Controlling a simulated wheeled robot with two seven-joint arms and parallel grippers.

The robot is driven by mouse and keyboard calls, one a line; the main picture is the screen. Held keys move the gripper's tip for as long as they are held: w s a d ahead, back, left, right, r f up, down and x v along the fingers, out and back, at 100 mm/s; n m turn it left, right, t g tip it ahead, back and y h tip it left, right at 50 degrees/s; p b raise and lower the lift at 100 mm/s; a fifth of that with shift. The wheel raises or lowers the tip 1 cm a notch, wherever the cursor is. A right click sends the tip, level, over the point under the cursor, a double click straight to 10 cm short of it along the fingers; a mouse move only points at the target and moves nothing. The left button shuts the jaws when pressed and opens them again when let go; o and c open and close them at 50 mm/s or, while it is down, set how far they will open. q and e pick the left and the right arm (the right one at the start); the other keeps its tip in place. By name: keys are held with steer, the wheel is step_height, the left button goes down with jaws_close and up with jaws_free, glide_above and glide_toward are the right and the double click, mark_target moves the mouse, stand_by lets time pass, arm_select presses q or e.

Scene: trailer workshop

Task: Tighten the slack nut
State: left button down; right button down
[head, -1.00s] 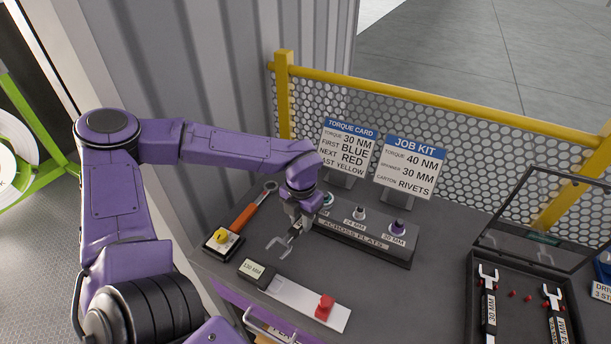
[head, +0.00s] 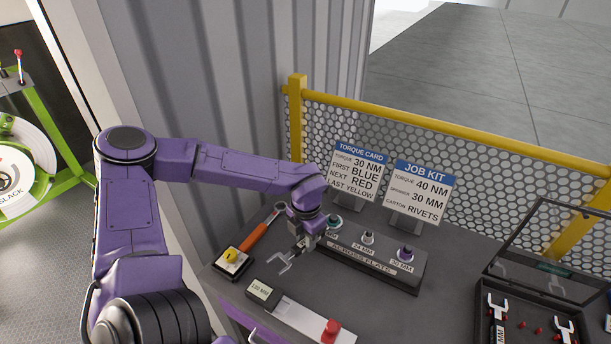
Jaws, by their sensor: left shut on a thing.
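My left gripper (head: 301,241) is over the dark workbench, in front of the left end of the socket rail. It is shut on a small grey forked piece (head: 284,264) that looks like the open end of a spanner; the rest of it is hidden. At the far left edge a white round wheel (head: 32,147) on a green frame carries a label reading SLACK (head: 9,196). The wheel is cut off by the picture edge, and its nut is too small to make out. My right gripper is not in view.
The socket rail (head: 372,262) holds several sockets. An orange-handled wrench (head: 253,237), a gauge with a red knob (head: 331,327) and an open case of spanners (head: 497,311) lie on the bench. A torque card (head: 357,172) and job kit card (head: 421,190) stand behind. A yellow-railed mesh fence (head: 440,130) closes the back.

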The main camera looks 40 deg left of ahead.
arm_select(q)
steer(key=shift+d, duration=0.2)
steer(key=shift+r, duration=1.15)
steer(key=shift+r, duration=0.1)
steer(key=shift+r, duration=1.55)
